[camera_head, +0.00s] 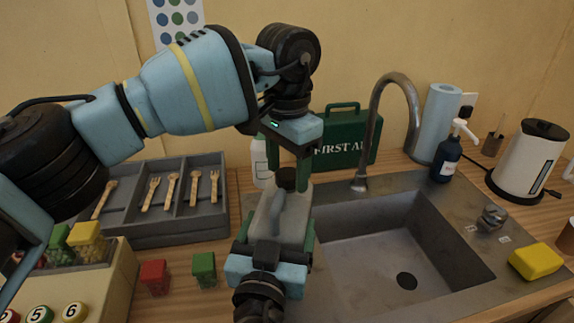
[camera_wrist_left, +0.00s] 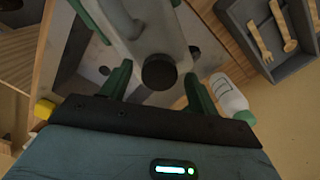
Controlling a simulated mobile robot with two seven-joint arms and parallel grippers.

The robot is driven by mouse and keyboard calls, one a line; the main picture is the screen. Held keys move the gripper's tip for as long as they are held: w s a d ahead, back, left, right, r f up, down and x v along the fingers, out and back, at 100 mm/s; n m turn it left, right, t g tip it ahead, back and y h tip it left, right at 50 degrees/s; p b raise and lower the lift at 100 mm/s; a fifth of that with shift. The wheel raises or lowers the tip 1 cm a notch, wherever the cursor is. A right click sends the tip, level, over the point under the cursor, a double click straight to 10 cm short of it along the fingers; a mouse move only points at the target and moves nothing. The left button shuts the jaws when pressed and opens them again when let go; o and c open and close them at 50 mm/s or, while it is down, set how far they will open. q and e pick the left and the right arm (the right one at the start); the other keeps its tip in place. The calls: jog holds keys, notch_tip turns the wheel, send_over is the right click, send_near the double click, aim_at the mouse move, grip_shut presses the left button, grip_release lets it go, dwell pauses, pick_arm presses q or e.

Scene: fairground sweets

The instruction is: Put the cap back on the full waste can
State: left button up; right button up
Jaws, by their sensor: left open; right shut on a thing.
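The grey waste can (camera_head: 281,218) stands upright, gripped at its sides by my right gripper (camera_head: 275,240), in front of the sink's left edge. A dark round cap (camera_head: 287,180) sits at the top of the can's neck; it also shows as a dark disc in the left wrist view (camera_wrist_left: 159,72). My left gripper (camera_head: 288,175) points down from above, open, with its green fingers on either side of the cap. In the left wrist view the fingers (camera_wrist_left: 158,90) stand apart from the cap. I cannot tell how firmly the cap is seated.
A white bottle (camera_wrist_left: 229,96) with a green top stands close to the can. The cutlery tray (camera_head: 150,228) is to the left, the sink (camera_head: 385,240) and tap (camera_head: 385,100) to the right. A green first aid box (camera_head: 345,143) stands behind. Red (camera_head: 155,278) and green (camera_head: 204,268) tubs are at front left.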

pick_arm(q)
jog(key=shift+r, duration=2.25)
jog(key=shift+c, duration=0.4)
